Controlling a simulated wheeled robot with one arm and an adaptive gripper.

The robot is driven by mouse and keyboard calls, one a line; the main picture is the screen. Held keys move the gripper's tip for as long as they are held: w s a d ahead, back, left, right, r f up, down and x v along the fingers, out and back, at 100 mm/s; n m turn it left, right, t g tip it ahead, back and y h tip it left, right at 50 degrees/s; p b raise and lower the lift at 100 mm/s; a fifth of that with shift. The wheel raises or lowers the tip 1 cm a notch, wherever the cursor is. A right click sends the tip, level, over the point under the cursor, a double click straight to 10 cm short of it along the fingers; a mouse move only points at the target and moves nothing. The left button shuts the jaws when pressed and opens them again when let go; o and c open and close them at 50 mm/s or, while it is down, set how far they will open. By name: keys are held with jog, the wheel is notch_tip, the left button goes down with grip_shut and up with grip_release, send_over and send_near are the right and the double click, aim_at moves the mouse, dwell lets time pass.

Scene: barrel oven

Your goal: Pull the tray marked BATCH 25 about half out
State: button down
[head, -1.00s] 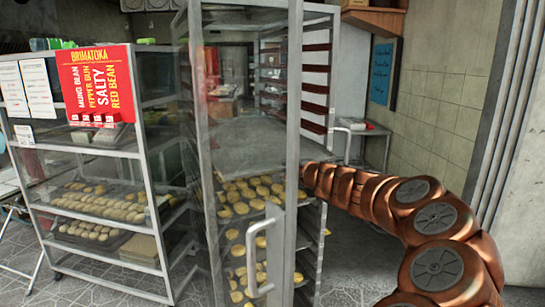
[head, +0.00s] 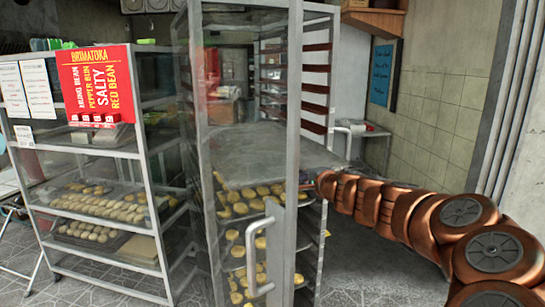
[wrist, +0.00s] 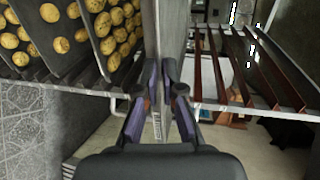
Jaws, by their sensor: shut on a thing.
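The grey, flat, empty tray (head: 285,145) sits in the metal rack (head: 292,110) and sticks out of its right side in the head view. In the wrist view the tray (wrist: 172,35) shows almost edge-on as a grey slab. My gripper (wrist: 165,90) is shut on the tray's outer edge, one finger on each side. A small white label (wrist: 157,125) shows between the fingers, too small to read. In the head view the gripper itself is hidden at the end of my copper arm. The tray's inner part shows through the rack's clear side.
Trays of round buns (head: 245,195) lie below the pulled tray and also show in the wrist view (wrist: 112,35). Brown slats (head: 302,88) are above it. A metal handle (head: 258,255) is on the rack's near side. A bun shelf (head: 140,150) stands left. Floor on the right is open.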

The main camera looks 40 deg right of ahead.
jog(key=f+b+v, duration=0.1)
jog(key=b+v, duration=0.1)
jog(key=v, duration=0.7)
jog(key=shift+s+f, duration=0.2)
jog(key=shift+f, duration=0.15)
jog(key=c, duration=1.3)
grip_release()
jog(key=shift+f+b+v, duration=0.25)
jog(key=shift+b+v, duration=0.45)
jog(key=shift+v, duration=0.6)
jog(key=shift+f+b+v, duration=0.3)
jog(key=shift+b+v, duration=0.35)
jog(key=shift+v, duration=0.65)
jog(key=shift+f+b+v, duration=0.25)
jog(key=shift+b+v, duration=0.45)
jog(key=shift+v, duration=0.6)
jog(key=shift+s, duration=0.15)
